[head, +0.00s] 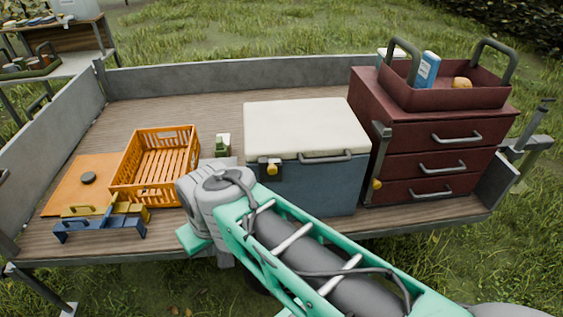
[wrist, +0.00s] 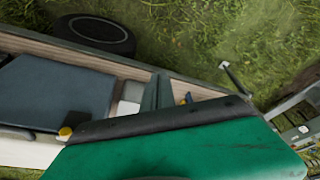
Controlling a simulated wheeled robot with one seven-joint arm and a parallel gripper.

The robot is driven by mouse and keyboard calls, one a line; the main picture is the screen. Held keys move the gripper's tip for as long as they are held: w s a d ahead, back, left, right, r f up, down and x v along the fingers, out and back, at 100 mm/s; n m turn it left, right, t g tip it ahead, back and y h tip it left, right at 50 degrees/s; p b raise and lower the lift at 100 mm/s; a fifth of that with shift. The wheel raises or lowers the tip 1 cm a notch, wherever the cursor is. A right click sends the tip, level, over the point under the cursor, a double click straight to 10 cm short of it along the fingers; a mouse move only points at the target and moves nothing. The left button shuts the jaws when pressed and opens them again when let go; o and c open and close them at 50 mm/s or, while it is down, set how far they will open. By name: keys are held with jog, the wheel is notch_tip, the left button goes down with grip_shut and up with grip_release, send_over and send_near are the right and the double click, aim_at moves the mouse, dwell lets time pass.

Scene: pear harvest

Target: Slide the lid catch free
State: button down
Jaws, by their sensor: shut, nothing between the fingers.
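A blue cooler box (head: 305,188) with a cream lid (head: 305,127) stands on the trailer bed, its lid down. A lid catch with a yellow knob (head: 271,169) sits on its front, left of the grey lid handle (head: 327,157). My gripper (head: 194,239) is shut and empty, low and left of the cooler, apart from the catch. My wrist hides part of the cooler's lower left. In the wrist view, a large green part of my own arm fills the lower middle, with a dark blue box face (wrist: 55,90) and a yellow knob (wrist: 65,132) beyond it.
A maroon drawer cabinet (head: 425,150) with its own yellow-knobbed latch bar (head: 377,183) stands close right of the cooler. An orange crate (head: 157,165) stands left, with blue (head: 100,228) and yellow (head: 120,210) tools before it. Bare planks (head: 205,112) lie behind.

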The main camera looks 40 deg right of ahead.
jog(key=w+d+r+m+y, duration=0.1)
jog(key=w+d+r+m, duration=0.1)
jog(key=w+d+r, duration=0.4)
jog(key=m+t, duration=0.2)
jog(key=m, duration=0.1)
send_near(271, 166)
jog(key=a+r, duration=0.1)
jog(key=a, duration=0.1)
jog(key=s+d+r+m+t+p, duration=0.1)
jog(key=s+d, duration=0.5)
jog(key=d, duration=0.2)
jog(key=shift+d+r+y, duration=0.15)
jog(key=shift+d+y, duration=0.2)
jog(key=shift+y, duration=0.05)
jog(key=w+a+f+b, duration=0.1)
jog(key=w+a+f, duration=0.3)
jog(key=w+f, duration=0.3)
notch_tip(271, 166, down, 2)
jog(key=shift+w+a+f, duration=0.15)
jog(key=shift+a+f, duration=0.1)
jog(key=shift+a, duration=0.15)
